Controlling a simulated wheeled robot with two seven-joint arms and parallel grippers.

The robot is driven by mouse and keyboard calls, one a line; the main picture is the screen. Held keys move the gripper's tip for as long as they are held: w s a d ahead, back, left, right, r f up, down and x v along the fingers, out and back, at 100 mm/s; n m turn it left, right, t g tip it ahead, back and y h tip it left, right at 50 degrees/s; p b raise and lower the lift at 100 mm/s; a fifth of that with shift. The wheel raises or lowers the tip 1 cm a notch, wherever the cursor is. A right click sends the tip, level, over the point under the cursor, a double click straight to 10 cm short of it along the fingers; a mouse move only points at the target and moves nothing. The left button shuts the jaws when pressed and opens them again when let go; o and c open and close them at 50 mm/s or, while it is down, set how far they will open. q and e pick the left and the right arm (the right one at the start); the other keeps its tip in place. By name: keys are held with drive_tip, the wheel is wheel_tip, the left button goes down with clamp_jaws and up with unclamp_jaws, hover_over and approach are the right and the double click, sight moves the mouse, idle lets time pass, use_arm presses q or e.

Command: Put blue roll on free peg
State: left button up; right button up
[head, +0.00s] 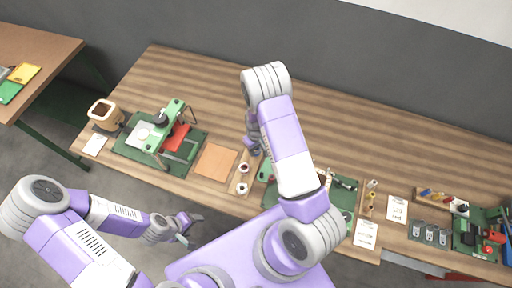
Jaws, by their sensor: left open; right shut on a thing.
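My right gripper (254,150) points down over the table at the far end of a narrow wooden strip (243,178). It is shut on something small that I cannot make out. Two small rolls, one dark reddish (244,167) and one pale (242,188), stand on that strip. I cannot make out a blue roll or a free peg there; my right arm hides part of the area. My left gripper (190,229) is open and empty, in front of the table's near edge.
A green mat (197,151) with a green machine (163,127) and an orange sheet (215,162) lie left of the strip. A green board (347,187) is partly behind my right arm. Small coloured pieces (436,195) sit at the right. The table's back is clear.

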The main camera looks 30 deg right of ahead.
drive_tip(key=shift+f+b, duration=0.4)
drive_tip(key=shift+b, duration=0.1)
idle(0.8)
drive_tip(key=shift+f+b, duration=0.45)
drive_tip(key=shift+f, duration=0.1)
drive_tip(key=shift+f+b, duration=0.45)
drive_tip(key=shift+b, duration=0.1)
drive_tip(key=o, duration=1.1)
drive_tip(key=shift+o, duration=0.2)
drive_tip(key=o, duration=0.3)
drive_tip(key=shift+o, duration=0.2)
drive_tip(key=shift+r, duration=0.15)
